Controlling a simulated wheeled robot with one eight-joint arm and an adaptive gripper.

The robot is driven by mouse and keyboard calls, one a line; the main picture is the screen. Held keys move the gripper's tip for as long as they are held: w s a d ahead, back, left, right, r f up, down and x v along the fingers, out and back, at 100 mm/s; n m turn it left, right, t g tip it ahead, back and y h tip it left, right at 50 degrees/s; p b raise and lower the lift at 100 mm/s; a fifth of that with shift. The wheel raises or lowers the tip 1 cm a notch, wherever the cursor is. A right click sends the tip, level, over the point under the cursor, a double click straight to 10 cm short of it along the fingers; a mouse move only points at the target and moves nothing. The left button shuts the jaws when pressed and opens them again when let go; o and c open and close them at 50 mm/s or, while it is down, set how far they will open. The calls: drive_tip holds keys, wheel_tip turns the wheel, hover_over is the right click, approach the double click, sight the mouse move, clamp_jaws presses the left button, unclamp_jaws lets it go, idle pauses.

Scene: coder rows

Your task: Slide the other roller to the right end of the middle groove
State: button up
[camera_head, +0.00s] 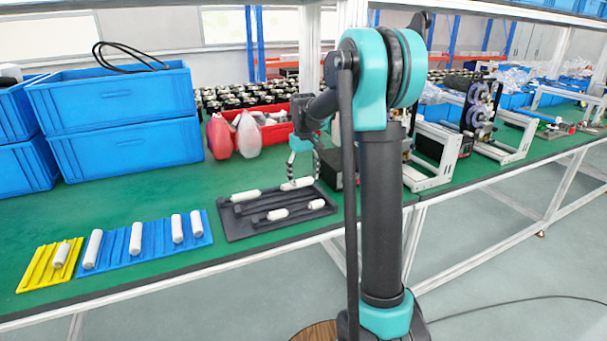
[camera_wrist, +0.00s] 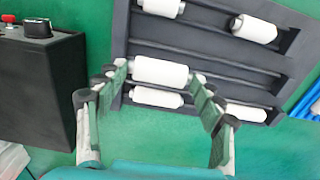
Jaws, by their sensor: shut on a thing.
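The black grooved tray (camera_head: 235,225) lies on the green bench; the wrist view shows it from above, turned around (camera_wrist: 215,52). My gripper (camera_wrist: 157,77) is shut on a white roller (camera_wrist: 160,71), with one finger at each end of it. This roller is over the tray between the two outer rows, at the black box's end; I cannot tell whether it touches the groove. Two rollers lie in one outer row (camera_wrist: 163,7) (camera_wrist: 254,28), two in the other (camera_wrist: 156,98) (camera_wrist: 245,111). In the head view my gripper (camera_head: 302,172) is at the tray's far right.
A black box with a red button (camera_wrist: 40,90) stands beside the tray's end. A blue grooved tray (camera_head: 110,255) and a yellow one (camera_head: 40,272) with rollers lie to the left. Red and pale bottles (camera_head: 220,137) and blue crates (camera_head: 120,110) stand behind.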

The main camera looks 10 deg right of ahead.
sight(303, 184)
drive_tip(key=shift+f, duration=1.9)
drive_tip(key=shift+f, duration=0.35)
drive_tip(key=shift+f, duration=0.3)
drive_tip(key=shift+w+d, duration=0.15)
drive_tip(key=shift+d, duration=0.45)
drive_tip(key=shift+w+d, duration=0.1)
drive_tip(key=shift+d, duration=0.2)
drive_tip(key=shift+c, duration=0.3)
drive_tip(key=o, duration=1.2)
drive_tip(key=shift+d, duration=0.1)
drive_tip(key=shift+o, duration=0.2)
drive_tip(key=shift+r, duration=0.1)
